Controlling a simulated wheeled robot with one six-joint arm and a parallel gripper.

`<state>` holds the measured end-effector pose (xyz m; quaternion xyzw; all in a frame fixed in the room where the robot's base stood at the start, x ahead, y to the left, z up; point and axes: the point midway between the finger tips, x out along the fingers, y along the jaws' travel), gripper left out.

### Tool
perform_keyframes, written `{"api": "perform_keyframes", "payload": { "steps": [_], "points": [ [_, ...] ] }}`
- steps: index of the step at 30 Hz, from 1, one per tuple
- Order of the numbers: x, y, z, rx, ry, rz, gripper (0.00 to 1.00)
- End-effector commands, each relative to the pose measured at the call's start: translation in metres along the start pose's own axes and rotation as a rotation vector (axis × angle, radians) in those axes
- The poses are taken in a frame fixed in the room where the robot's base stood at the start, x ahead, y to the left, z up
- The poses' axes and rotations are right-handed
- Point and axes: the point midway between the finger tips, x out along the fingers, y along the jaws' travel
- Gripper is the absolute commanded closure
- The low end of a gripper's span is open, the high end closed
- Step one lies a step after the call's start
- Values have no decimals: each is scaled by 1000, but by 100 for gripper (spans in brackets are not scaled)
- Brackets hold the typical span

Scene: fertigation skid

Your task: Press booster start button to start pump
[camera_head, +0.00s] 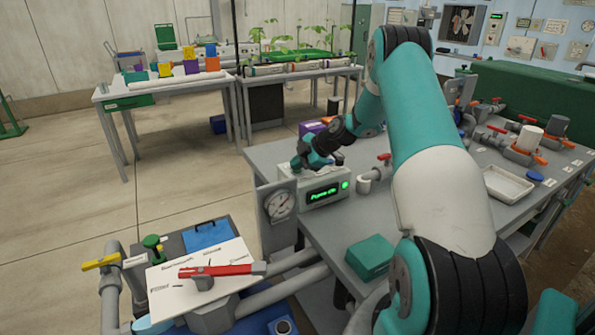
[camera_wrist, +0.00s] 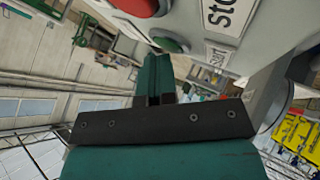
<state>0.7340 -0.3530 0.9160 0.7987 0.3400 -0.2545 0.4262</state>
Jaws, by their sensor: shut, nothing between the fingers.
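The pump control box (camera_head: 328,191) stands on the grey bench, with a lit green display (camera_head: 322,194) that seems to read "Pump" plus a short, hard-to-read word. A green lamp (camera_head: 345,185) glows beside it. In the wrist view, a green button (camera_wrist: 170,44) sits by a "start" label (camera_wrist: 215,56), and a red button (camera_wrist: 138,5) by a "stop" label (camera_wrist: 228,12). My gripper (camera_head: 298,164) is over the box's top left. Its shut, empty fingers (camera_wrist: 155,62) end just below the green button in the wrist picture; I cannot tell whether they touch it.
A pressure gauge (camera_head: 279,205) stands just left of the box. A red-handled valve (camera_head: 375,174) is to its right. A green box (camera_head: 369,257) lies on the near bench, and a white tray (camera_head: 507,184) on the right.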

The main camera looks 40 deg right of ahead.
Motion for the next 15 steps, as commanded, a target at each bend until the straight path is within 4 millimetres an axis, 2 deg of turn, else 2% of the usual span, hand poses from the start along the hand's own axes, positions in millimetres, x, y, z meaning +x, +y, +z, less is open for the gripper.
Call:
{"api": "perform_keyframes", "payload": {
  "steps": [15],
  "points": [
    [-11, 7, -8, 1, 0, -1, 100]
  ]
}}
